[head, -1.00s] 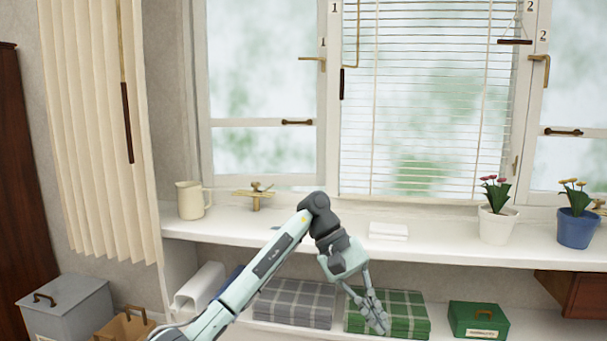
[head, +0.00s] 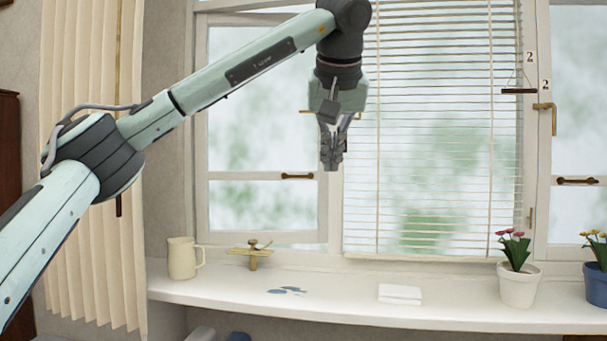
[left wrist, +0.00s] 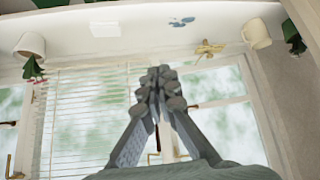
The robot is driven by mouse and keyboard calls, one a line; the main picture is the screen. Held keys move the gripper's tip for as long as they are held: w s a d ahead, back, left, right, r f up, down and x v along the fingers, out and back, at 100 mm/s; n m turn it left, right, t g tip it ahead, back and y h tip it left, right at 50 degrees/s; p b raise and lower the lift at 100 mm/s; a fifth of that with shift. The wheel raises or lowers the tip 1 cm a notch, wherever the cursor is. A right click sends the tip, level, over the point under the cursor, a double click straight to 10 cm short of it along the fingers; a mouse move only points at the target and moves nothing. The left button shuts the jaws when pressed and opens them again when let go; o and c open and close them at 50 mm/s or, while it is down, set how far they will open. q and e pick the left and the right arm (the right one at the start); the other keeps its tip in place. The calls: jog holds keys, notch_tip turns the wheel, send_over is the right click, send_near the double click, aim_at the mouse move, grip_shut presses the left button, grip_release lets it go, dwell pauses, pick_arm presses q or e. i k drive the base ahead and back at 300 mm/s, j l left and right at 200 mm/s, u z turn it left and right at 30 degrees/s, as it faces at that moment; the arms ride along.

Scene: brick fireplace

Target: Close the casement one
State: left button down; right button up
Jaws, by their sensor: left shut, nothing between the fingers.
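Casement one is the white-framed left window leaf (head: 262,182), with a dark pull handle (head: 297,176) on its middle rail. Its brass lever (head: 306,112) is partly hidden by my left gripper. A gap shows below its bottom rail, but I cannot tell how far it stands open. A brass fitting (head: 253,252) sits on the sill below it. My left gripper (head: 332,165) is shut and empty, pointing down in front of the casement's right edge; contact is unclear. The left wrist view shows its closed fingers (left wrist: 158,78) with the casement glass (left wrist: 222,120) to the right. My right gripper is not in view.
A cream jug (head: 182,259), a white folded cloth (head: 400,293) and flower pots, one white (head: 518,285) and one blue (head: 598,283), stand on the sill (head: 340,304). A slatted blind (head: 430,150) hangs over the middle window. Vertical blinds (head: 75,160) hang at left.

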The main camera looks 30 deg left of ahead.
aim_at(204, 21)
jog(key=i+j, duration=0.65)
jog(key=i, duration=0.15)
jog(key=i+j, duration=0.7)
jog(key=i, duration=0.05)
